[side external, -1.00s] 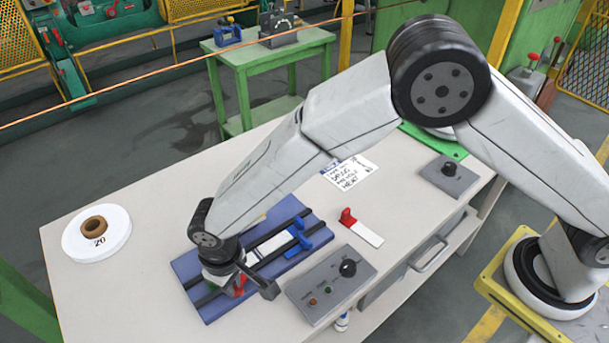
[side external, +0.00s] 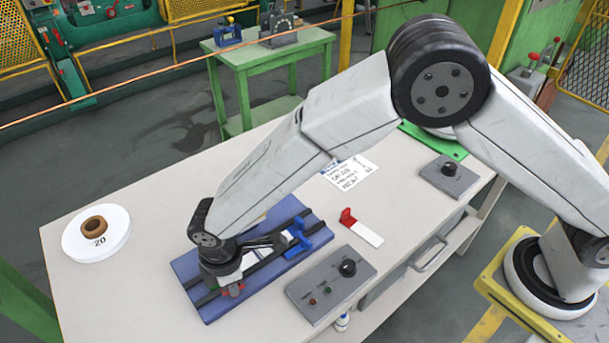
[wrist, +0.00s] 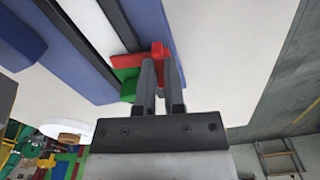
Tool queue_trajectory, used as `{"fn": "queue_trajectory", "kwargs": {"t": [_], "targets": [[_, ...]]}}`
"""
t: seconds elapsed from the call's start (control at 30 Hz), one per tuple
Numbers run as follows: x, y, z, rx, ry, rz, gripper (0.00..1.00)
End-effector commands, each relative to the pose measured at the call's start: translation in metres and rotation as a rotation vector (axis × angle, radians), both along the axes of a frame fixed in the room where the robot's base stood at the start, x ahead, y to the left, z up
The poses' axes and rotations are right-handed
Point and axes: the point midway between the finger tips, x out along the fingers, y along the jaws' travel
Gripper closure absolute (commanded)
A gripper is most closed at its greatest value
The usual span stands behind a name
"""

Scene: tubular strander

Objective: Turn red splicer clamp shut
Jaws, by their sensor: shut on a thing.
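The red splicer clamp (side external: 237,290) is at the near end of the blue splicer base (side external: 186,265), mostly hidden under my wrist in the side view. In the wrist view, the red clamp (wrist: 158,48) shows as a handle between my fingertips, with a red arm running left over a green part (wrist: 129,84). My gripper (wrist: 159,68) is shut on the red handle and points down at the base. The blue clamp (side external: 300,242) stands toward the other end of the base. I cannot tell whether the red clamp is fully shut.
A grey control box (side external: 332,284) with a black knob stands close to the right of the base. A red-handled white piece (side external: 365,232) and a paper note (side external: 350,173) lie on the table. A white spool (side external: 96,240) is at left.

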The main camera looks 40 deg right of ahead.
Motion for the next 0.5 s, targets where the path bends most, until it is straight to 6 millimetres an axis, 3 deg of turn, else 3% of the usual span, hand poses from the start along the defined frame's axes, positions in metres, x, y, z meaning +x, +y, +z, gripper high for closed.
{"fn": "queue_trajectory", "kwargs": {"t": [0.5], "targets": [[0.0003,-0.0001,0.001,-0.001,0.0,0.215,1.0]]}}
